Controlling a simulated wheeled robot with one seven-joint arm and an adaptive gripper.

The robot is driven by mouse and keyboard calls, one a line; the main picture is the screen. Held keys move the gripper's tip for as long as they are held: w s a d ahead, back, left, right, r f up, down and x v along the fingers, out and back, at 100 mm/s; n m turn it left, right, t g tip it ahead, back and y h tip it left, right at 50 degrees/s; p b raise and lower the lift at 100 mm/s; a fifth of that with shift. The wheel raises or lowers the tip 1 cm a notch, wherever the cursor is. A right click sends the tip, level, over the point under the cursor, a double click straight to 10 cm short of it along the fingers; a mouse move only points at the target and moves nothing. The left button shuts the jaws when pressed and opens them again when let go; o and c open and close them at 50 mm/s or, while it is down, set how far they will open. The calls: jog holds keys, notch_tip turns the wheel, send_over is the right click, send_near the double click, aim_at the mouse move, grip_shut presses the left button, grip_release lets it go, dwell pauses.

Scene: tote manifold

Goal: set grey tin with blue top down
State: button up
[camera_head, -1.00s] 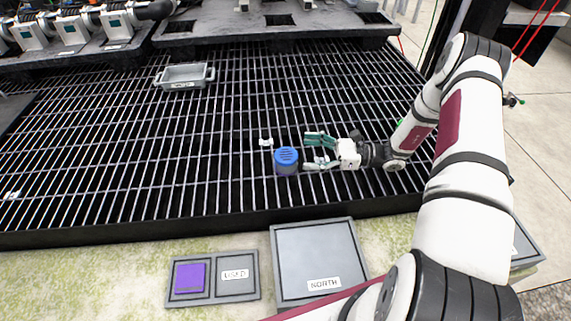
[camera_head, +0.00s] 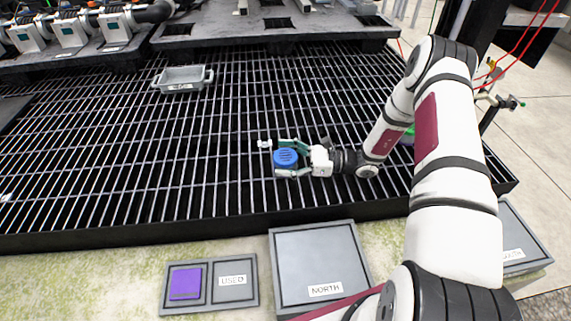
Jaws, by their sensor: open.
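The grey tin with the blue top (camera_head: 285,158) stands upright on the dark grating (camera_head: 140,190), near its front edge. My gripper (camera_head: 287,158) reaches in from the right, with one finger behind the tin and one in front of it. The fingers are open around the tin; I cannot tell whether either touches it. The tin's lower body is mostly hidden by the near finger.
A grey tray with handles (camera_head: 184,79) sits at the back left of the grating. In front are a plate marked NORTH (camera_head: 318,255) and a two-part holder marked USED (camera_head: 232,292) with a purple square (camera_head: 186,283). A small white piece (camera_head: 264,143) lies just left of the tin.

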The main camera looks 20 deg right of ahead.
jog(key=c, duration=1.5)
jog(key=shift+o, duration=0.2)
